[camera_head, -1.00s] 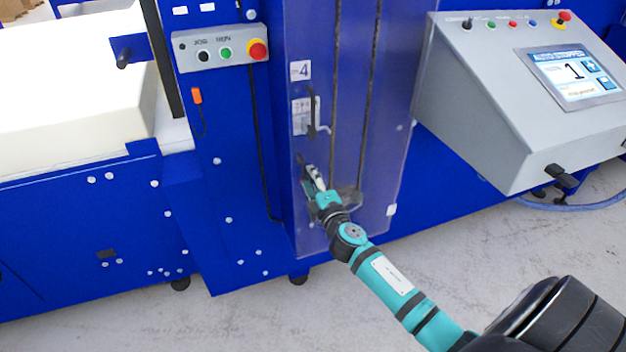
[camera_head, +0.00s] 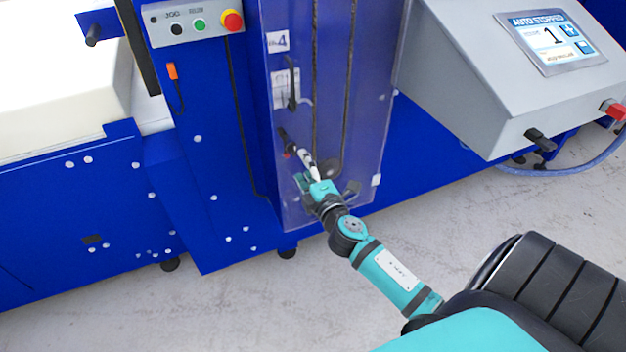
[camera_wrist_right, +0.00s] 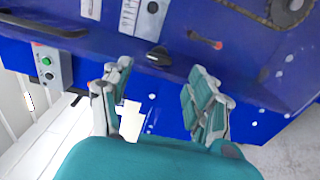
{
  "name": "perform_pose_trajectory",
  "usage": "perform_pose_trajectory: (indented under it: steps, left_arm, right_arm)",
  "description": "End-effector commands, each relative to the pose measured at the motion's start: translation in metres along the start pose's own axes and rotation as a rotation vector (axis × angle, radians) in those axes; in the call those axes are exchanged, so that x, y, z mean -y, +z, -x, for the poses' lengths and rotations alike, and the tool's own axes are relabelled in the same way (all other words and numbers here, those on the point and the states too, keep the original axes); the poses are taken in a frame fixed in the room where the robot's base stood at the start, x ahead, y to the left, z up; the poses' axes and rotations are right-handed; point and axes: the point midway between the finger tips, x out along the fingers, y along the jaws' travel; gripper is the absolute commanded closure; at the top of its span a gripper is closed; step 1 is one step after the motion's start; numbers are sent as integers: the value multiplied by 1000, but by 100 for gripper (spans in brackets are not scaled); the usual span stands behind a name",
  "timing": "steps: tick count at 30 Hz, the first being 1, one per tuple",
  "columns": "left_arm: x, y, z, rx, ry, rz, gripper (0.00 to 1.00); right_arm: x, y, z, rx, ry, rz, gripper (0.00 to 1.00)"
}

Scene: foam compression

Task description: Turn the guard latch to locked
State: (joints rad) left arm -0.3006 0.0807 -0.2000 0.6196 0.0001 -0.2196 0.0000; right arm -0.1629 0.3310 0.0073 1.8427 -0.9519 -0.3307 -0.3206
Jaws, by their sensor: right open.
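The clear guard panel (camera_head: 350,135) stands upright on the blue machine. A pale plate with a dark handle (camera_head: 292,92) is on its left side, below the number 4 label. Lower down is a small black knob (camera_head: 283,134); in the right wrist view it (camera_wrist_right: 158,55) sits ahead of the fingers. A red-tipped lever (camera_wrist_right: 205,41) lies beyond it, to the right. I cannot tell for certain which part is the latch, or its setting. My right gripper (camera_head: 303,168) is open and empty, just below the knob and apart from it. My left gripper is not in view.
A grey control box (camera_head: 195,22) with buttons is up left of the guard. A console with a screen (camera_head: 552,40) juts out on the right. White foam (camera_head: 60,95) lies at the left. The floor (camera_head: 240,310) in front is clear.

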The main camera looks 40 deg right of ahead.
Motion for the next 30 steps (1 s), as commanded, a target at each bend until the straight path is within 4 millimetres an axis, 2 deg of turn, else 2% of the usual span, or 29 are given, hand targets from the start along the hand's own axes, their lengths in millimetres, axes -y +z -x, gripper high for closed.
perform_pose_trajectory:
  steps: [1,3,10,30]
  left_arm:
    - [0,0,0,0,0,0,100]
    - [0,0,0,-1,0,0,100]
    - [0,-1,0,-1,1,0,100]
    - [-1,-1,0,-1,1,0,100]
  right_arm:
    - [1,0,13,0,-3,-2,40]
    - [1,0,26,1,-3,-2,40]
    - [0,0,53,1,-1,0,40]
    - [4,0,56,0,-8,-4,40]
